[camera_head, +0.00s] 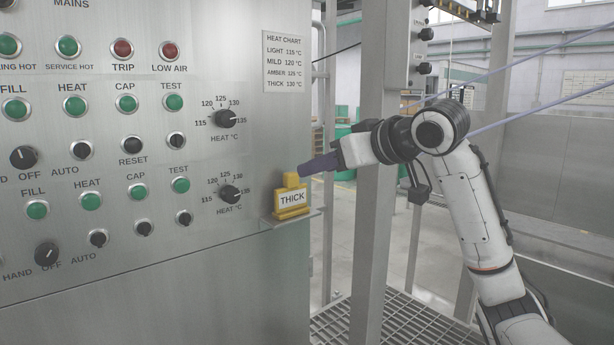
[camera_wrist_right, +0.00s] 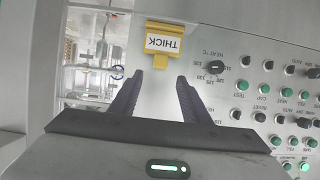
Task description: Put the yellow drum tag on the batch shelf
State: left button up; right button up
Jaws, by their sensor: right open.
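The yellow drum tag (camera_head: 291,197) has a white label reading THICK. It stands upright on a small metal ledge (camera_head: 310,215) at the right edge of the control panel. My right gripper (camera_head: 304,167) is beside the top of the tag, coming from the right. In the right wrist view the open, empty fingers (camera_wrist_right: 159,78) point toward the tag (camera_wrist_right: 164,42), which appears just beyond the fingertips, upside down. Whether a fingertip touches the tag I cannot tell. My left gripper is in neither view.
The steel panel (camera_head: 150,240) carries knobs and buttons left of the tag, including a lower HEAT dial (camera_head: 229,194) close by. A steel post (camera_head: 376,90) stands behind my right forearm. Floor grating (camera_head: 400,325) lies below.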

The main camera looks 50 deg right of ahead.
jog(key=shift+v, duration=1.4)
